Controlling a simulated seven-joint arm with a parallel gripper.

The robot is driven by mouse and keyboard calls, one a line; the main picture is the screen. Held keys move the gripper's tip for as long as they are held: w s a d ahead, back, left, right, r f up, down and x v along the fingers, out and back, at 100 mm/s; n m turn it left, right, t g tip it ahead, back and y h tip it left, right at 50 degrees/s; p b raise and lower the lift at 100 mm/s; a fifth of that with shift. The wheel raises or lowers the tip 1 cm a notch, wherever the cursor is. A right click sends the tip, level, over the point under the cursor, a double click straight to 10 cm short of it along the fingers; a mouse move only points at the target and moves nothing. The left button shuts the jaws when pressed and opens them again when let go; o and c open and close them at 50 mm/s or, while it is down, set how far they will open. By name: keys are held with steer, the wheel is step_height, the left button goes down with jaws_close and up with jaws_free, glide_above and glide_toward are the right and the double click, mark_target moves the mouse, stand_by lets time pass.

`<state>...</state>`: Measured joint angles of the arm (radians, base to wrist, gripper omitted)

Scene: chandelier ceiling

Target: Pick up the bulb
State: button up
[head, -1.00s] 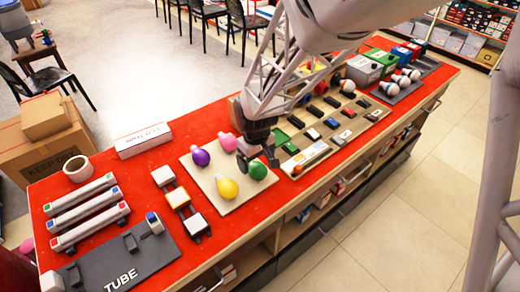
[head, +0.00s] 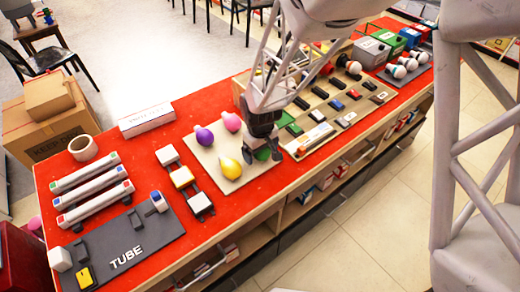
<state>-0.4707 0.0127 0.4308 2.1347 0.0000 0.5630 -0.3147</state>
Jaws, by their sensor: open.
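Several coloured bulbs lie on a beige board (head: 232,181) on the red counter: a purple bulb (head: 204,137), a pink bulb (head: 230,122), a yellow bulb (head: 229,168) and a green bulb (head: 262,154). White bulbs (head: 398,71) also sit on a dark tray at the far right. My gripper (head: 274,152) points down over the right edge of the beige board, with its jaws open. The green bulb is partly hidden by it and shows between the fingers. I cannot tell whether a finger touches it.
A white box (head: 147,119) lies behind. Right of my gripper is a board with switches (head: 335,103).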

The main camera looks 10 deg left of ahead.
steer(key=shift+c, duration=0.3)
steer(key=c, duration=0.9)
steer(key=shift+r, duration=0.25)
steer(key=shift+c, duration=0.2)
steer(key=shift+r, duration=0.5)
steer(key=shift+s+d+r, duration=0.1)
steer(key=shift+s+r, duration=0.1)
steer(key=shift+r, duration=0.35)
steer(key=shift+s+d+r, duration=0.1)
steer(key=shift+s+r, duration=0.1)
steer(key=shift+r, duration=0.35)
steer(key=s+d, duration=0.3)
steer(key=s, duration=0.3)
steer(key=s+d+r, duration=0.1)
steer(key=s+d, duration=0.2)
steer(key=s, duration=0.4)
steer(key=shift+s+d+r, duration=0.2)
steer(key=shift+s+d, duration=0.05)
steer(key=shift+d, duration=0.05)
